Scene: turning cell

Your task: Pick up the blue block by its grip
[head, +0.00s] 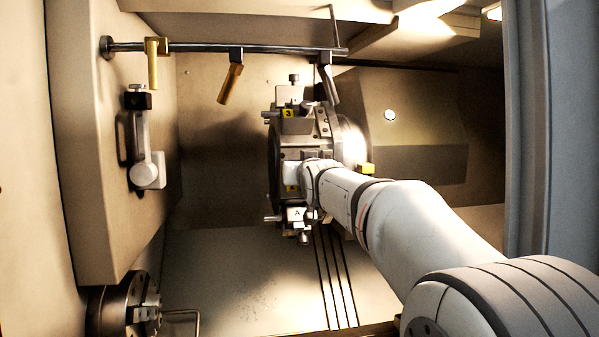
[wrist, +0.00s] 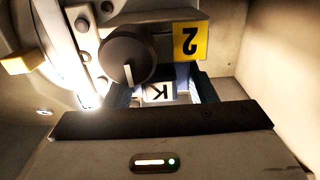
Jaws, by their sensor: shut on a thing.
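My gripper (head: 308,176) reaches the front of the tool turret (head: 291,153) in the head view. In the wrist view its broad body (wrist: 160,152) with a lit strip fills the bottom, and its fingertips are mostly hidden behind the dark front edge. Just beyond that edge, a piece with a white label marked K (wrist: 158,92) sits between bluish-grey sides. I take this as the blue block, with my gripper shut on it. Most of the block and its grip are hidden, and its blue colour is hard to tell. It is under a dark round knob (wrist: 130,60), close to the turret.
A yellow plate marked 2 (wrist: 190,41) is beside the knob. A rail (head: 220,48) with hanging handles runs across the top. A chuck (head: 125,312) is at lower left, and a white-and-black fixture (head: 146,140) is on the left wall. The cell floor (head: 235,275) is clear.

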